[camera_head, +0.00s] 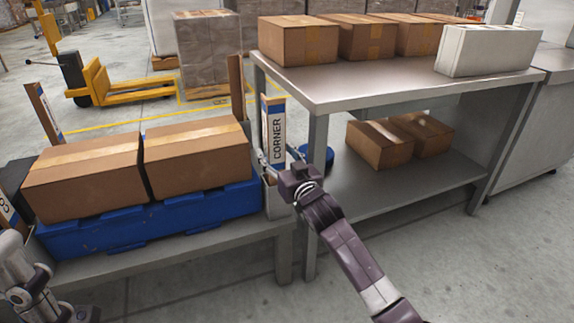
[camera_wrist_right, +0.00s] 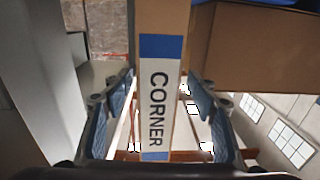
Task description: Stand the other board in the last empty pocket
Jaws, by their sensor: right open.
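A corner board (camera_head: 274,130), with a white CORNER label and blue bands, stands upright at the near right corner of the blue pallet (camera_head: 150,228). My right gripper (camera_head: 268,165) is open around its lower part. In the right wrist view, the board (camera_wrist_right: 160,95) lies between the spread fingers (camera_wrist_right: 160,110), with a gap on each side. The board's foot is hidden behind the gripper, above a grey block (camera_head: 277,203). Other boards stand at the far right (camera_head: 237,88), far left (camera_head: 45,112) and near left (camera_head: 9,212). My left gripper (camera_head: 22,297) is at the lower left, partly cut off; its jaws are unclear.
Two cartons (camera_head: 85,178) (camera_head: 197,155) sit on the pallet, on a low grey bench (camera_head: 175,252). A steel table (camera_head: 375,84) to the right holds several cartons and a white box (camera_head: 487,50). A yellow pallet truck (camera_head: 105,85) stands behind.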

